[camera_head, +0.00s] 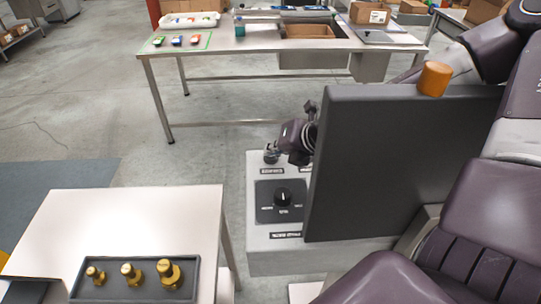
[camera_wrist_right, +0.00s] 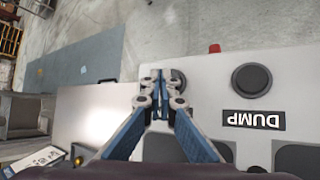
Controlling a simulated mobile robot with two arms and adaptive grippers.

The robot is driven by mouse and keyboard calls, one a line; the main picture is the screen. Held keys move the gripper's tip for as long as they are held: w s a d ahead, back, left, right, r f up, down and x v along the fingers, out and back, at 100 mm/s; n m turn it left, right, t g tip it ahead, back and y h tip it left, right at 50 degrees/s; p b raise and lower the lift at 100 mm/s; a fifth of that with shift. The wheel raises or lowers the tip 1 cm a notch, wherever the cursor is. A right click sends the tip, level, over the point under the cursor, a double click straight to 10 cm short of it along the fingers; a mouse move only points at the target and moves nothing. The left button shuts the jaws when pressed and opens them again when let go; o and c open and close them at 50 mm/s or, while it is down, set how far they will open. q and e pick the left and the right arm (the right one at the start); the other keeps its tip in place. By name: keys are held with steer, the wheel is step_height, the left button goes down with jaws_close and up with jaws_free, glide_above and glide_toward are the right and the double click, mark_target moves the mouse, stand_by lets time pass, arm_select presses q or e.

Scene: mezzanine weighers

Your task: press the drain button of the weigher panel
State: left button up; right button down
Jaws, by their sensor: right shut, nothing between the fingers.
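The weigher panel (camera_head: 255,235) is a pale box top with a dark dial plate and black knob (camera_head: 283,198). My right gripper (camera_head: 272,150) is shut and empty at the panel's far left part, over a dark round button (camera_head: 271,158) with a small label too small to read. In the right wrist view the shut fingertips (camera_wrist_right: 160,78) overlap a dark round button (camera_wrist_right: 180,80); I cannot tell whether they touch it. Another black button (camera_wrist_right: 251,80) stands beside it, with a DUMP label (camera_wrist_right: 252,119). No label reading drain is legible. My left gripper is not in view.
A large dark upright board (camera_head: 400,170) hides the panel's right part. A pale table (camera_head: 130,215) with a tray of brass weights (camera_head: 132,271) stands front left. A metal workbench (camera_head: 240,45) is behind. Grey floor lies between them. A small red object (camera_wrist_right: 215,48) sits at the panel's far edge.

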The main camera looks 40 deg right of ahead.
mark_target(273, 158)
step_height(273, 158, up, 5)
steer(key=p, duration=0.4)
steer(key=shift+w+d+r, duration=0.1)
steer(key=shift+d, duration=0.05)
stand_by(0.5)
